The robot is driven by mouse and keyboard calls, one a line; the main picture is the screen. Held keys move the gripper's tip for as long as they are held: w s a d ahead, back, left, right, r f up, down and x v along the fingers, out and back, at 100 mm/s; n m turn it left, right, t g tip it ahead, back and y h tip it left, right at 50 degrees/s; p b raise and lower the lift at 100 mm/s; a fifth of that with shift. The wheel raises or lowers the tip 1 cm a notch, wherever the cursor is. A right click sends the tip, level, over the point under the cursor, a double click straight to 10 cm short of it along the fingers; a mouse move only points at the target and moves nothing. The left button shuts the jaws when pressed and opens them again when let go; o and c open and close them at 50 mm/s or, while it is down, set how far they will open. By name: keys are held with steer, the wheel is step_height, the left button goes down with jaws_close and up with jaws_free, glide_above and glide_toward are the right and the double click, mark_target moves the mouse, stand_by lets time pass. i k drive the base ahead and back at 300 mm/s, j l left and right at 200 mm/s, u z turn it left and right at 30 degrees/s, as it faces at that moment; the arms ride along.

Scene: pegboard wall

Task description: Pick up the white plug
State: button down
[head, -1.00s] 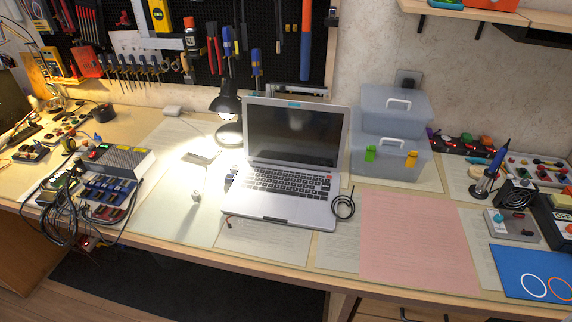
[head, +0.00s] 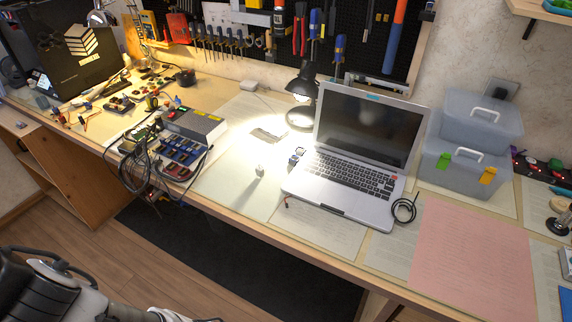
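A small white object (head: 259,171), which looks like the white plug, sits on the pale sheet on the workbench, left of the laptop and in front of the lamp. It is too small to make out its prongs. Another small white block (head: 249,85) lies at the back of the bench near the pegboard. Part of my arm shows at the lower left, below the bench, but my gripper is not in view. Nothing of mine touches the plug.
An open laptop (head: 351,160) stands right of the plug, with a lit lamp (head: 301,90) behind it. A grey device with cables (head: 193,124) is to the left. Stacked clear boxes (head: 468,145) stand at the right. The sheet around the plug is mostly clear.

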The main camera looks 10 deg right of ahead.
mark_target(260, 172)
steer(key=i+j+z, duration=0.35)
steer(key=i+j, duration=0.2)
steer(key=j, duration=0.15)
steer(key=i+j+z, duration=0.2)
steer(key=j, duration=0.2)
